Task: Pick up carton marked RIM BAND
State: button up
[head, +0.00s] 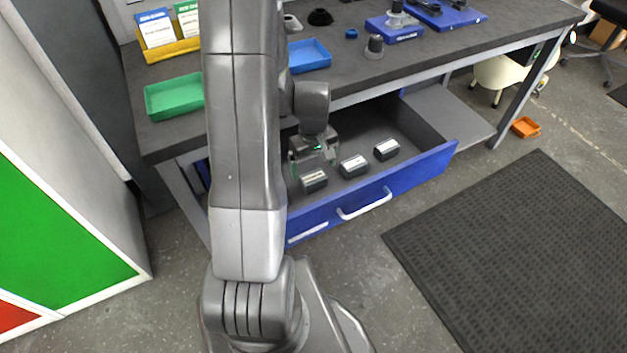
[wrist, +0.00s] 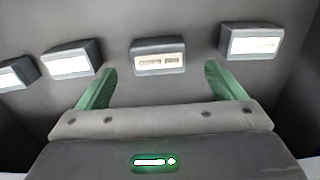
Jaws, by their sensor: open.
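Several small dark grey cartons with white labels lie in the open blue drawer (head: 420,170). In the head view I see a left carton (head: 314,181), a middle carton (head: 354,165) and a right carton (head: 386,149). The wrist view shows a row, with one carton (wrist: 158,56) centred beyond the fingertips and others at right (wrist: 252,41), left (wrist: 72,60) and far left (wrist: 16,73). The labels are too small to read, so I cannot tell which is RIM BAND. My gripper (wrist: 159,70) is open and empty; in the head view it (head: 314,158) hangs over the drawer's left part.
The workbench (head: 350,75) above the drawer holds a green tray (head: 174,96), a blue tray (head: 309,55) and a yellow card holder (head: 170,50). The drawer's front wall and white handle (head: 364,204) face me. A black mat (head: 520,250) lies right.

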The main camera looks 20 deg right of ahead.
aim_at(314, 176)
jog(key=shift+w+d+f, duration=0.15)
jog(key=shift+w+f, duration=0.05)
jog(key=shift+f, duration=3.1)
jog(key=c, duration=1.1)
